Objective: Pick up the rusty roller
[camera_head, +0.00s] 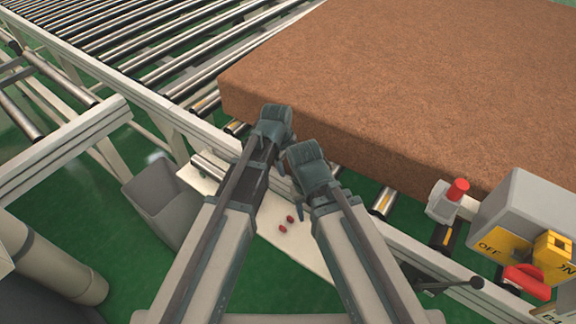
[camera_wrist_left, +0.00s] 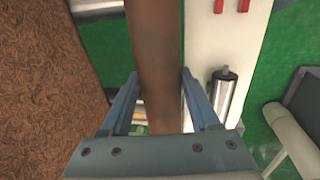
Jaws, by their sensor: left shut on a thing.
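The rusty roller (camera_wrist_left: 155,50) is a long brown cylinder running down the middle of the left wrist view. My left gripper (camera_wrist_left: 158,78) has a finger on each side of it and is shut on it. In the head view, my left gripper (camera_head: 276,122) is beside the conveyor's near edge, and the roller cannot be made out clearly behind my arms. My right gripper (camera_head: 306,165) is close to the left one, just to its right. Its fingertips are hidden, so its opening cannot be told.
A large brown mattress (camera_head: 420,80) lies on the conveyor. A white shelf (camera_head: 300,245) holds small red pieces (camera_head: 286,224) and a steel roller (camera_wrist_left: 225,92). A grey bin (camera_head: 165,200) stands left; a control box (camera_head: 520,215) with a red button (camera_head: 458,190) is right.

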